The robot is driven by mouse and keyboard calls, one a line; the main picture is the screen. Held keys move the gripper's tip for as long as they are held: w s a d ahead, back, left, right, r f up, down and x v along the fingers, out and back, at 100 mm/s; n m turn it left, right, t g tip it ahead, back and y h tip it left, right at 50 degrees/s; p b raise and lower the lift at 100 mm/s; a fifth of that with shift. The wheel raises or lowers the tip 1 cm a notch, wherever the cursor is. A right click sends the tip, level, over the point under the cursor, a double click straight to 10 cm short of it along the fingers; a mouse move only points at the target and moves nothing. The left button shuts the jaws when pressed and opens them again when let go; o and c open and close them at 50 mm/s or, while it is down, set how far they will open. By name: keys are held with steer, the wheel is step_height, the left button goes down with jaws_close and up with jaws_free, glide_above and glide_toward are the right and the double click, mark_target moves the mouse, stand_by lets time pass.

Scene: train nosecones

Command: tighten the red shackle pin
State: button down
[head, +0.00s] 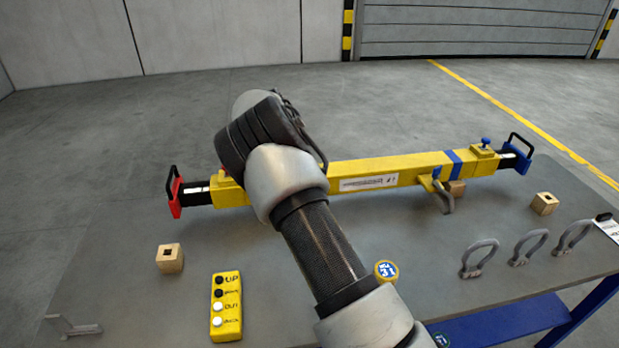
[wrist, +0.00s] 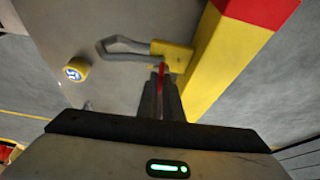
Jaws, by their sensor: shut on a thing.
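In the wrist view my gripper (wrist: 161,92) is shut on the red shackle pin (wrist: 161,75), a thin red strip between the two dark fingers. The pin's upper end is by a yellow lug (wrist: 182,56) on the side of the yellow beam (wrist: 215,75). A grey bow shackle (wrist: 122,44) reaches left from the lug. How far the pin is seated cannot be told. In the head view the beam (head: 400,168) lies across the grey table (head: 350,225); my arm hides the gripper, red pin and this shackle.
A blue pin (head: 436,173) and hanging shackle (head: 446,202) are on the beam's right part. Several loose shackles (head: 528,247) stand at the table's right. A yellow button box (head: 226,306), wooden blocks (head: 170,258) and a round blue-faced piece (head: 386,270) are near my arm.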

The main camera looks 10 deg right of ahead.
steer(key=shift+w+r+m, duration=0.1)
steer(key=shift+r+m, duration=0.1)
steer(key=shift+m, duration=0.2)
steer(key=c, duration=1.9)
jaws_free()
steer(key=shift+f, duration=0.1)
steer(key=p+v, duration=0.1)
steer(key=v, duration=1.6)
steer(key=shift+w+a+r+p, duration=0.15)
steer(key=shift+r+p, duration=0.05)
steer(key=shift+p, duration=0.15)
